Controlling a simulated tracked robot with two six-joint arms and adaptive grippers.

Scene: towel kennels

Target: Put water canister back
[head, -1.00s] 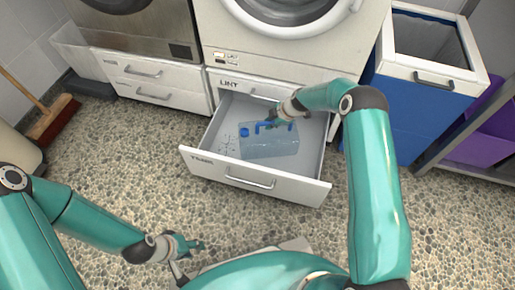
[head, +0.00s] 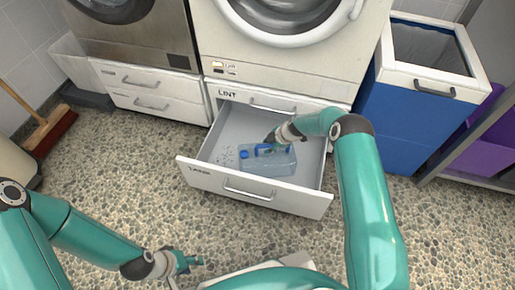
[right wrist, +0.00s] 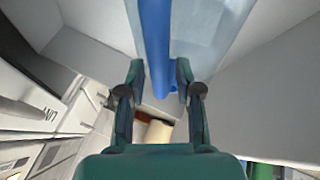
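The water canister (head: 262,165) is a clear bluish jug with a blue cap and blue handle (right wrist: 155,35). It is on its side inside the open white drawer (head: 300,202), near the front wall. I cannot tell whether it touches the drawer floor. My right gripper (head: 270,141) is at the handle from above.
Dark specks (head: 229,156) lie in the drawer's left part. A panel marked LINT (head: 262,98) is behind it, below a white washer (head: 275,55). A blue bin (head: 405,120) stands at the right, a broom (head: 48,130) at the left. Floor before the drawer is clear.

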